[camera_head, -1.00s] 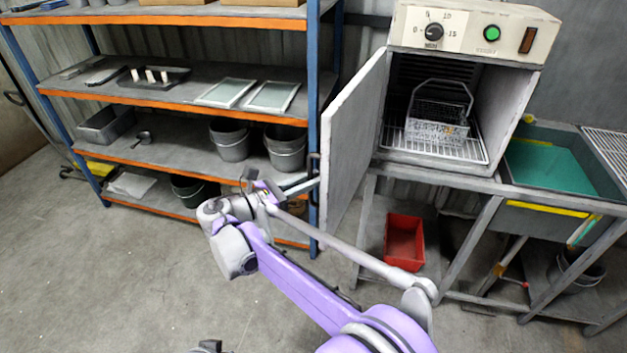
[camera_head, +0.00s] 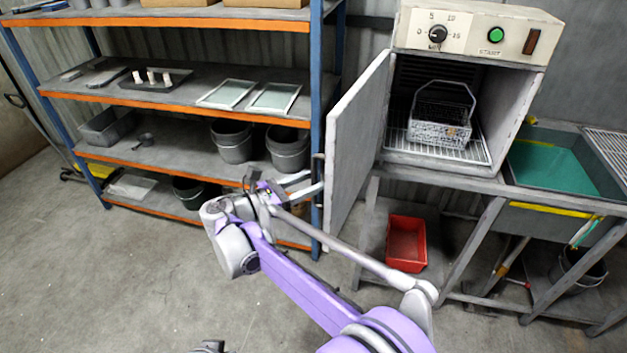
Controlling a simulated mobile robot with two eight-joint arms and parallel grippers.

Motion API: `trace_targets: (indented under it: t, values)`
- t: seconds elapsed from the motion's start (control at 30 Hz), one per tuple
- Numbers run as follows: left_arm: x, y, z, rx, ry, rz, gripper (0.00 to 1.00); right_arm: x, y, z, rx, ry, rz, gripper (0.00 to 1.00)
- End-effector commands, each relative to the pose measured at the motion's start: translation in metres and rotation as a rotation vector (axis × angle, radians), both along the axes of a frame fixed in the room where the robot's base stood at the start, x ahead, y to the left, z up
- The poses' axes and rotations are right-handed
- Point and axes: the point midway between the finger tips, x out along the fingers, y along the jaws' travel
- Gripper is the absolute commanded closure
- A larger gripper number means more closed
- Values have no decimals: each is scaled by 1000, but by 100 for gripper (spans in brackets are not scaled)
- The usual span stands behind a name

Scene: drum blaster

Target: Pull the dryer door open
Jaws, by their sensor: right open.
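The dryer (camera_head: 513,32) stands on a grey bench at the right. Its door (camera_head: 357,140) is swung wide open to the left, showing a wire rack and a basket (camera_head: 440,130) inside. A dark handle (camera_head: 318,168) shows at the door's outer left edge. My right gripper (camera_head: 314,181) is open, with its two light grey fingers apart, close to the door's outer side just below the handle. I see nothing between the fingers; whether they touch the door is unclear. My left gripper is not in view.
A blue and orange shelf unit (camera_head: 170,103) with trays and buckets stands close behind my right gripper. A red bin (camera_head: 406,243) is under the dryer bench. A sink (camera_head: 560,165) is at the right. The floor at lower left is clear.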

Motion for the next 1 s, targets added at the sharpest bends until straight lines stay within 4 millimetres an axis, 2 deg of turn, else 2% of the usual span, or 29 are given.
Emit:
trace_targets:
  t: [0.2,0.33,0.7,0.83,1.0]
  values:
    - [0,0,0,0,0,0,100,0,0,0,0,0,0,53]
    - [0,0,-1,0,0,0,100,-5,8,0,0,0,1,53]
    - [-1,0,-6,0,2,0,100,-44,68,0,0,0,4,53]
    - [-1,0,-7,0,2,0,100,-54,82,0,0,0,2,53]
    - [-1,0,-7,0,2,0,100,-60,89,0,0,0,-1,53]
